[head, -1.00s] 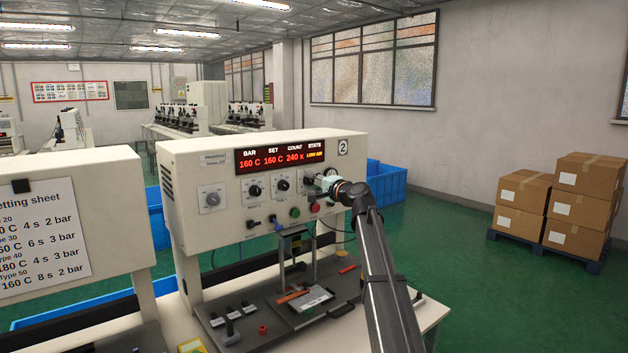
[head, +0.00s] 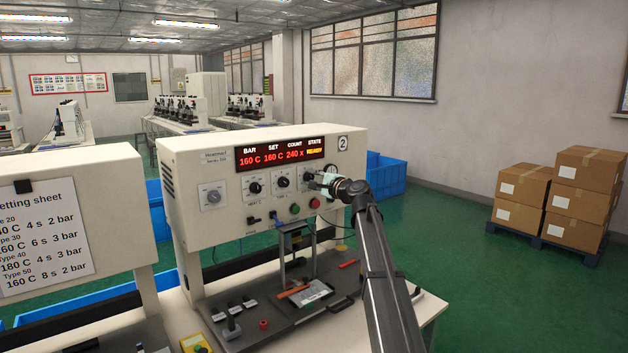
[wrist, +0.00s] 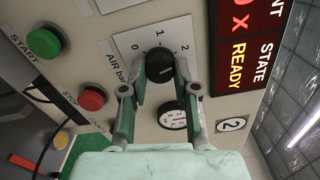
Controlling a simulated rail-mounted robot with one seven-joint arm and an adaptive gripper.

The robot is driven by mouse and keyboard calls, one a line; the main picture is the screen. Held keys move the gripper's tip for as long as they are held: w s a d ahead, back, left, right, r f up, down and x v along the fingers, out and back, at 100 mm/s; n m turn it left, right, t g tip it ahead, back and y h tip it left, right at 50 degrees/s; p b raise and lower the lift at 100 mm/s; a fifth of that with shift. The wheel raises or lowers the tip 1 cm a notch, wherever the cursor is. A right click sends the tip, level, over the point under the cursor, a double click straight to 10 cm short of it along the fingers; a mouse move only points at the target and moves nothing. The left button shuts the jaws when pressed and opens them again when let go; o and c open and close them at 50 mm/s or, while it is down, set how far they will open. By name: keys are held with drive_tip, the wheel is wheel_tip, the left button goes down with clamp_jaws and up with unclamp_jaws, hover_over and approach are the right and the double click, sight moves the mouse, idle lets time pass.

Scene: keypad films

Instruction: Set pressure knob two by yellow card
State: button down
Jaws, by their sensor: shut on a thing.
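Press number two (head: 180,150) carries the black air-pressure knob (wrist: 160,64), on a white plate marked AIR bar with 0, 1 and 2. My gripper (wrist: 161,76) is shut on this knob, one finger on each side. A pale mark shows on the knob's face, but its exact setting is hard to read. The display (head: 281,154) reads 160 C, 160 C, 240 x and READY.
A setting sheet (head: 42,240) hangs on the left machine. Green (wrist: 44,42) and red (wrist: 92,98) buttons lie near the knob. A bed with a clamp (head: 305,293) and small tools is below. Stacked boxes (head: 580,195) stand far right.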

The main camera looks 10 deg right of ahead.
drive_tip(key=shift+w+r, duration=0.1)
drive_tip(key=c, duration=0.9)
unclamp_jaws()
drive_tip(key=shift+o, duration=0.2)
drive_tip(key=shift+s+d, duration=0.15)
drive_tip(key=shift+s, duration=0.2)
drive_tip(key=v, duration=1.1)
drive_tip(key=shift+s+d, duration=0.1)
drive_tip(key=shift+s, duration=0.05)
